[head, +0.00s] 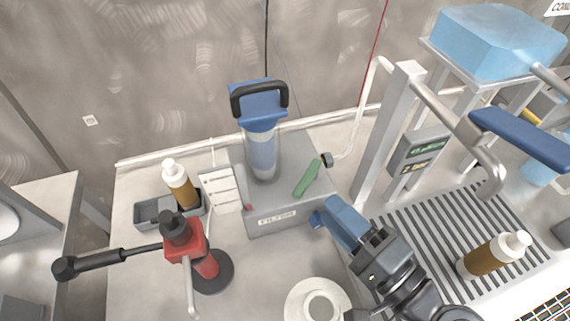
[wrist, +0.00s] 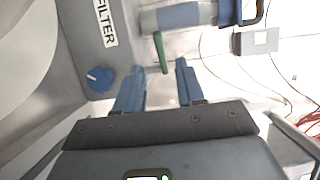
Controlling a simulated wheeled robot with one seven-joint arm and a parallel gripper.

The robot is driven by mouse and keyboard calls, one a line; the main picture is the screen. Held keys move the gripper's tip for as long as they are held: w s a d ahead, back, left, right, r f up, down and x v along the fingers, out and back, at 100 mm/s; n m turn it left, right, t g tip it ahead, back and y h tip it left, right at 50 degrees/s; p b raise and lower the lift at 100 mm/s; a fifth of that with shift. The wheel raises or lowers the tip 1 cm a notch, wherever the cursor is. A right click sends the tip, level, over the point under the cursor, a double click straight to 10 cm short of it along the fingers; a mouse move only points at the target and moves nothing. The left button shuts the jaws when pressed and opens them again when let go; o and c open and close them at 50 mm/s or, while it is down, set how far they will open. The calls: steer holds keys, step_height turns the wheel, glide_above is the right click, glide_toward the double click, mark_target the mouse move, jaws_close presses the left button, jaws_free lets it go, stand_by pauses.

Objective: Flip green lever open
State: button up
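The green lever (head: 307,178) sits on top of the grey filter box (head: 258,226), right of the clear filter cylinder (head: 262,155) with its blue cap and black handle. In the head view the lever slants, its upper end leaning right. In the wrist view the lever (wrist: 160,52) stands nearly upright in the picture, its lower end close to the gap between my fingertips. My gripper (head: 325,212) has blue fingers, spread apart and empty, beside the box's right front corner. The fingers also show in the wrist view (wrist: 158,70). I see no contact with the lever.
A red tool (head: 187,240) with a black handle stands left of the box. A brown bottle (head: 180,184) stands in a grey tray at left. A metal post (head: 390,130) and a ribbed drain (head: 425,238) with another bottle (head: 494,254) are at right. A white ring (head: 296,298) lies in front.

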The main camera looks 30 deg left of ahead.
mark_target(307, 187)
steer(key=shift+p+x, duration=0.85)
steer(key=shift+x, duration=3.3)
jaws_close()
